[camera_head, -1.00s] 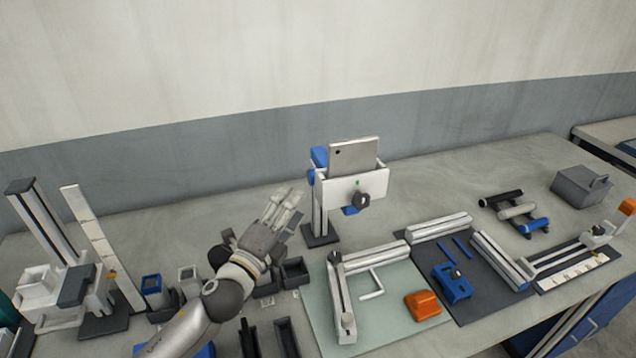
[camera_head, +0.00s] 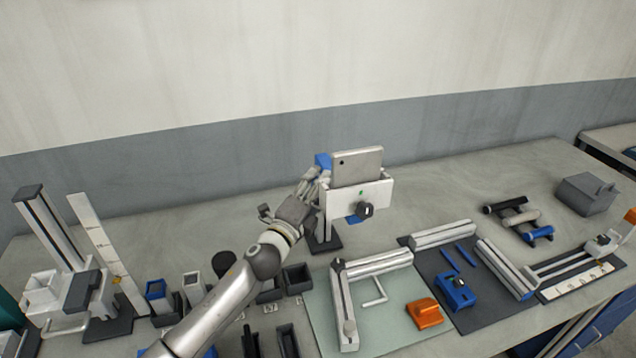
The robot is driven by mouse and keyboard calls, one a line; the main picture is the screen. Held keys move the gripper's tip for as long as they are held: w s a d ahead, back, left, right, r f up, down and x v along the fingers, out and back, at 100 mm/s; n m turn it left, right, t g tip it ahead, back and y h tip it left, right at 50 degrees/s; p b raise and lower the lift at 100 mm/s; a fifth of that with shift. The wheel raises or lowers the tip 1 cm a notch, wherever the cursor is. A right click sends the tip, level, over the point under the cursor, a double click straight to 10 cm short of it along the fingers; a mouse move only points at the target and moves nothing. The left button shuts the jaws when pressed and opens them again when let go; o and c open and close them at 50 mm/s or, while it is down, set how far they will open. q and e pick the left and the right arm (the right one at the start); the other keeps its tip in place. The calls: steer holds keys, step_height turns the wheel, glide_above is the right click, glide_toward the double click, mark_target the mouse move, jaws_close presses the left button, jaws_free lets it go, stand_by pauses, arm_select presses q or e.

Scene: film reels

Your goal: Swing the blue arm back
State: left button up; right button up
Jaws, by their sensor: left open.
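A stand in the middle of the bench carries a white panel (camera_head: 345,200) with a dark knob and a grey tablet-like plate (camera_head: 358,166). A blue part (camera_head: 322,161), which looks like the blue arm, sticks up at the stand's upper left; much of it is hidden behind the plate and my fingers. My left gripper (camera_head: 314,177) is open. Its fingertips are just below and beside the blue part, at the left edge of the white panel. I cannot tell whether they touch it. My right gripper is not in view.
A pale green mat (camera_head: 385,334) with an orange block (camera_head: 424,313) lies right of my arm. A dark mat with a blue block (camera_head: 457,292) is beyond it. Small bins (camera_head: 297,278) stand below my gripper. A tall column (camera_head: 48,228) stands at the left. The bench behind the stand is clear.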

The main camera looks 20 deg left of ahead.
arm_select(q)
steer(key=shift+w, duration=0.35)
steer(key=shift+c, duration=0.4)
jaws_close()
